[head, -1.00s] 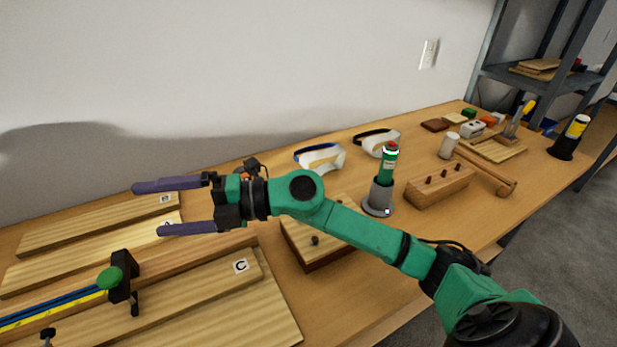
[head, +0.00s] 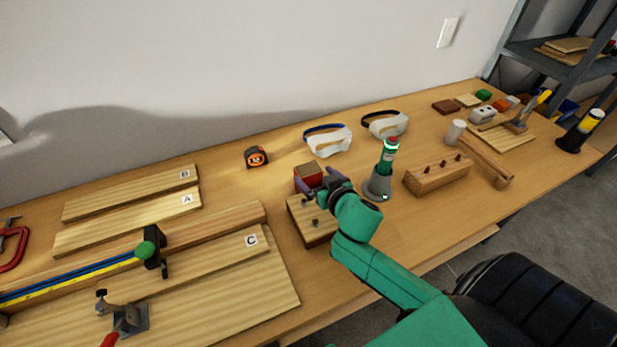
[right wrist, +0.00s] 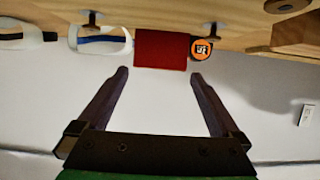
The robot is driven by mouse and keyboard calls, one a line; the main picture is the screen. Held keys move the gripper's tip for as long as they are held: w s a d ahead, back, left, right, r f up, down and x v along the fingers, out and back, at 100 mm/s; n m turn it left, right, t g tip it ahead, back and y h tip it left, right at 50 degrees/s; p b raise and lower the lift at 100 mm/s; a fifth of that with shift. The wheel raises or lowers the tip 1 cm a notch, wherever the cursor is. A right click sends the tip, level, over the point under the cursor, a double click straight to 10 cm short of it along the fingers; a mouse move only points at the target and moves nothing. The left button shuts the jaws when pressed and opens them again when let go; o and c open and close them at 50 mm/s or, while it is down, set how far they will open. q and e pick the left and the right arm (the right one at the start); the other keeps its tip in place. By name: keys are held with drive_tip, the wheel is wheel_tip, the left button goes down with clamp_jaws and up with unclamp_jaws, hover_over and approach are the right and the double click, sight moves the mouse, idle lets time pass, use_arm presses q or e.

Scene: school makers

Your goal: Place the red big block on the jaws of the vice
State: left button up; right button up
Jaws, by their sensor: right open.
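The red big block (head: 308,172) shows at the far end of a wooden fixture with dark knobs (head: 313,222), which may be the vice. Whether the block rests on it or stands behind it I cannot tell. My right gripper (head: 316,184) is open, with its purple fingers pointing at the block. In the right wrist view the red block (right wrist: 160,48) lies just beyond and between the open fingertips (right wrist: 160,73), with nothing held. My arm hides part of the fixture. My left gripper is out of view.
An orange and black tape measure (head: 256,157) and white goggles (head: 328,140) lie behind. A green-topped grey stand (head: 379,182) stands close to the right of my gripper. Boards (head: 130,235) cover the left. Table is clear between tape measure and boards.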

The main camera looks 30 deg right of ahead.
sight(311, 173)
drive_tip(key=x, duration=0.5)
drive_tip(key=shift+w+f+p, duration=0.25)
drive_tip(key=shift+p, duration=0.05)
